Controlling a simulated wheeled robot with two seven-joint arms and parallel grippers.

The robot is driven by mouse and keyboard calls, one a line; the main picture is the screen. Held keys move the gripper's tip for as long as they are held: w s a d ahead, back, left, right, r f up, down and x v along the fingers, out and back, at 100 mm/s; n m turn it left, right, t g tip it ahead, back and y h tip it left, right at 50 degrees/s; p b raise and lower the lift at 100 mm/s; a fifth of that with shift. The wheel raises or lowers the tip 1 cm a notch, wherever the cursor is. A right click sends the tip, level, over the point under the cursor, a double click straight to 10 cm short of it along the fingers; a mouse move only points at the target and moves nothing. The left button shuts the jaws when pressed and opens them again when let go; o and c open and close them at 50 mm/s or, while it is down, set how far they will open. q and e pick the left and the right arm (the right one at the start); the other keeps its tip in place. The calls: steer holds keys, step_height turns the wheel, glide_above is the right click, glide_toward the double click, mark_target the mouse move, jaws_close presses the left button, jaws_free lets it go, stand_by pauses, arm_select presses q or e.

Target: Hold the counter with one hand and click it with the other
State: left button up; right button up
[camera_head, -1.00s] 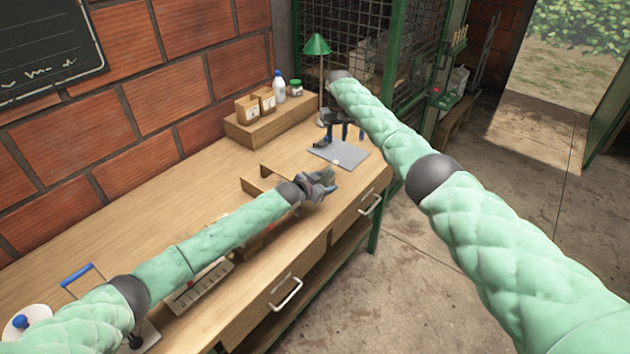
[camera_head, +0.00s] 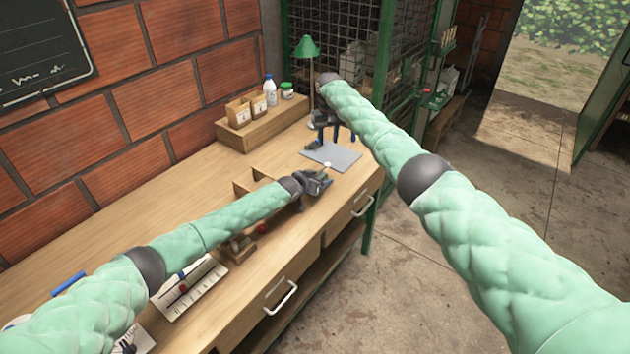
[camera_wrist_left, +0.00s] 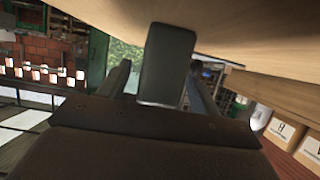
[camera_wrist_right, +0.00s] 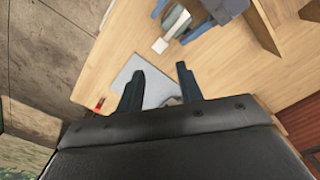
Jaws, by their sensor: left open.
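My left gripper (camera_head: 318,185) is over the front part of the bench, its fingers apart. In the left wrist view a dark rectangular block (camera_wrist_left: 166,65) stands between its fingers; it may be the counter, and I cannot tell whether the fingers touch it. A small white piece (camera_head: 327,165) shows at this gripper in the head view, and also in the right wrist view (camera_wrist_right: 160,45). My right gripper (camera_head: 325,128) is farther back, near the grey mat (camera_head: 338,157). Its fingers (camera_wrist_right: 160,88) are apart, pointing down toward the bench. No counter is clearly recognisable.
A wooden step (camera_head: 245,130) holds two labelled boxes, a bottle (camera_head: 270,92) and a green-lidded jar. A green lamp (camera_head: 306,48) stands behind my right gripper. A wooden divider (camera_head: 243,188) is beside my left gripper. The bench middle (camera_head: 150,205) is clear.

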arm_select(q)
steer(key=shift+w+f, duration=0.1)
steer(key=c, duration=1.1)
arm_select(e)
jaws_close()
stand_by(1.0)
